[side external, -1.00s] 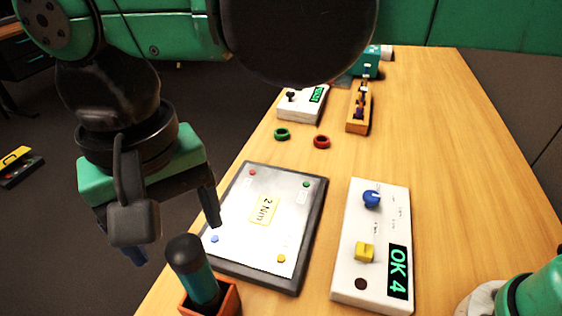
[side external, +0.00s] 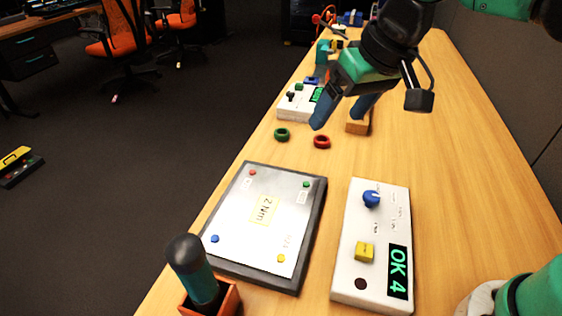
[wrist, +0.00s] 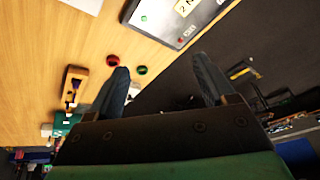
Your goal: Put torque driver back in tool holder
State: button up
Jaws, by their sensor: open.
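The torque driver (side external: 193,270), with a dark cap and teal body, stands upright in the orange-brown tool holder (side external: 228,299) at the near left of the table in the side view. My gripper (side external: 342,112) is at the far part of the table, above the area of the rings and the small wooden block. It is open and empty. In the wrist view its two fingers (wrist: 160,88) are spread with nothing between them. The driver and its holder do not show in the wrist view.
The panel plate (side external: 262,215) marked 2 Nm lies beside the holder. A white box (side external: 372,245) reads OK 4. A green ring (side external: 282,134) and a red ring (side external: 322,142) lie behind the plate. A wooden block (wrist: 73,85) is near my gripper. The table's right side is clear.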

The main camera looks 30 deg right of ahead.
jog(key=s+d+f+t+h, duration=0.1)
jog(key=s+d+f+t, duration=0.1)
jog(key=d+f, duration=0.4)
jog(key=s+d, duration=0.1)
jog(key=d, duration=0.3)
jog(key=shift+s+f+t, duration=0.15)
jog(key=shift+s+t, duration=0.2)
jog(key=shift+t, duration=0.05)
